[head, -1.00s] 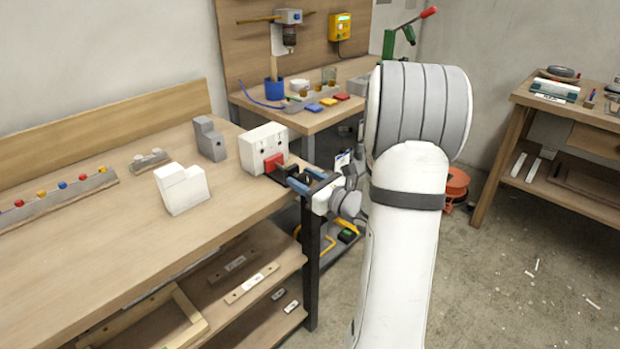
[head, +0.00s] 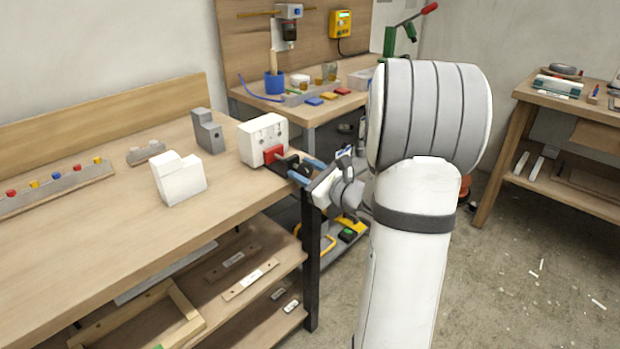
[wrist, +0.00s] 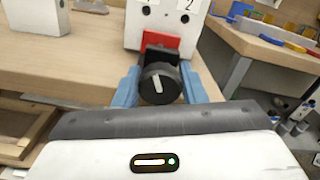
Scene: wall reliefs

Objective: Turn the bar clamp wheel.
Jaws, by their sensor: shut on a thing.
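The bar clamp wheel (wrist: 160,84) is a black round knob with a white mark, seen in the wrist view between the two blue fingers of my gripper (wrist: 161,88). The mark is tilted slightly from upright. Behind the wheel is a red block (wrist: 163,40) against a white block (wrist: 180,22) with two dark holes. In the head view my gripper (head: 302,171) is at the bench's right end, its blue fingers on either side of the black wheel. The red block (head: 272,155) and white block (head: 263,136) stand just left of it.
A grey block (head: 208,132) and a white stepped block (head: 180,180) stand on the workbench (head: 110,225). A second bench (head: 320,113) with blue, red and yellow pieces is behind. Open floor lies to the right.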

